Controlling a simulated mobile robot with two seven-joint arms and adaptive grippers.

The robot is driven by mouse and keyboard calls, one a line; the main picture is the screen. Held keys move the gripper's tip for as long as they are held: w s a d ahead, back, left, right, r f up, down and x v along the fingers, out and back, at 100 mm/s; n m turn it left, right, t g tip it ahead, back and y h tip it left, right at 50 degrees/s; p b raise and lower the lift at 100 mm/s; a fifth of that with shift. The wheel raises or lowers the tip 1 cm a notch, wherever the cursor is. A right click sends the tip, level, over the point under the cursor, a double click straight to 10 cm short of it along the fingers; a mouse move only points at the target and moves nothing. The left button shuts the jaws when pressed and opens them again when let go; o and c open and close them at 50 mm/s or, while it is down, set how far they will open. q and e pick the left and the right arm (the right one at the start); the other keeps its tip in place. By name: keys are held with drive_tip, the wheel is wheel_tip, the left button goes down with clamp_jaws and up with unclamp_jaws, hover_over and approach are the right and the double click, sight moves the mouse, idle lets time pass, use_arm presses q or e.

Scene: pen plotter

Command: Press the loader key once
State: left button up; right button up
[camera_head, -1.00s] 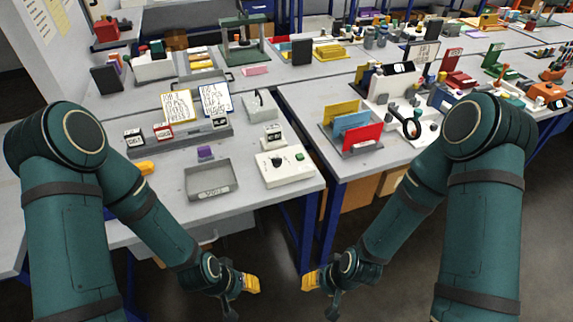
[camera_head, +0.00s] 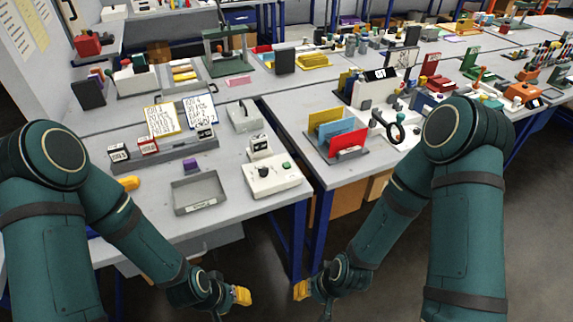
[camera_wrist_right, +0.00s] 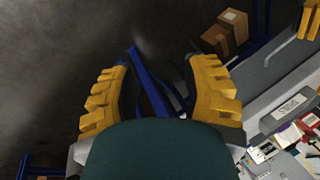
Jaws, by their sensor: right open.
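I cannot tell for certain which thing is the loader key. A white control box (camera_head: 272,179) with a dark knob and a green button stands on the left table near its front right corner. Small labelled blocks, a black and white one (camera_head: 118,154) and a red one (camera_head: 148,147), sit on a grey rack (camera_head: 170,151); their labels are too small to read. My right gripper (camera_head: 302,290) hangs low in front of the tables, away from everything; the right wrist view shows it open and empty (camera_wrist_right: 158,64). My left gripper (camera_head: 242,296) hangs low too, its fingers unclear.
A grey tray (camera_head: 200,208) and a purple block (camera_head: 190,165) lie left of the control box. Written cards (camera_head: 163,120) stand behind the rack. Open floor lies below my grippers.

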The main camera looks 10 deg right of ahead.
clamp_jaws()
drive_tip(key=c, duration=0.8)
unclamp_jaws()
